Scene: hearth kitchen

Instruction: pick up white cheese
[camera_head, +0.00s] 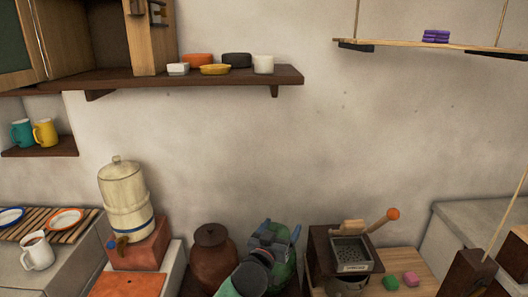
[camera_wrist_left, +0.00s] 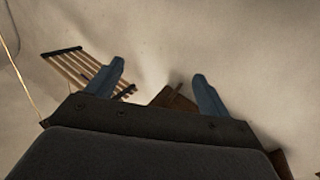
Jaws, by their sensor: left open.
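I cannot pick out a white cheese for certain. A small white block-like item (camera_head: 178,69) sits at the left of a row of dishes on the dark wall shelf; whether it is a dish or a cheese is unclear. My left gripper (camera_head: 281,232) is low in the middle of the head view, in front of the wall and well below the shelf. My right gripper is not in view.
The dark shelf (camera_head: 200,79) also holds a white cup (camera_head: 263,64) and several bowls. A brown jar (camera_head: 211,255) stands left of my gripper; a grinder (camera_head: 352,252) stands right, near green (camera_head: 390,282) and pink (camera_head: 411,279) blocks.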

